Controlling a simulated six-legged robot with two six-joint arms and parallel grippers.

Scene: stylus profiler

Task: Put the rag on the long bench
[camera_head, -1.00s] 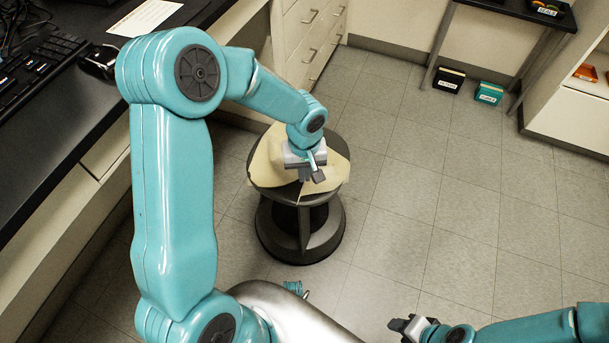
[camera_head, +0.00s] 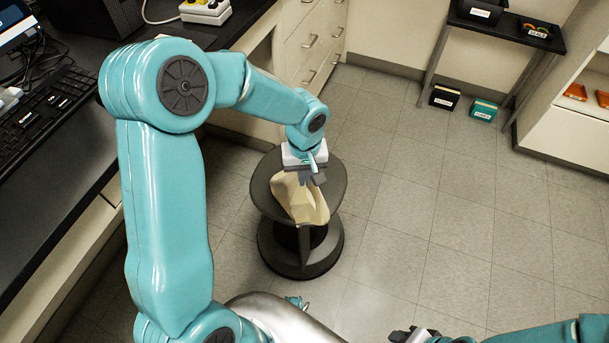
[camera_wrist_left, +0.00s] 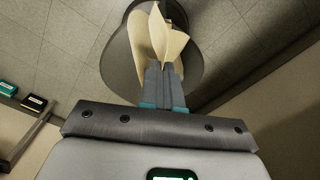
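The beige rag (camera_head: 303,202) hangs in folds from my left gripper (camera_head: 310,177), above the round dark stool (camera_head: 337,190). In the left wrist view the closed fingers (camera_wrist_left: 163,85) pinch the rag (camera_wrist_left: 172,42), with the stool seat behind it. I cannot tell whether the rag's lower edge still touches the seat. The long bench (camera_head: 72,165) has a black top and runs along the left, partly hidden by my left arm. My right gripper (camera_head: 412,335) shows only in part at the bottom edge, and its opening is unclear.
A keyboard (camera_head: 42,118) and a white box with knobs (camera_head: 205,10) stand on the bench. Drawers (camera_head: 308,45) are behind the stool. A black side table (camera_head: 505,30) and two small boxes on the floor are at the back right. The floor on the right is clear.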

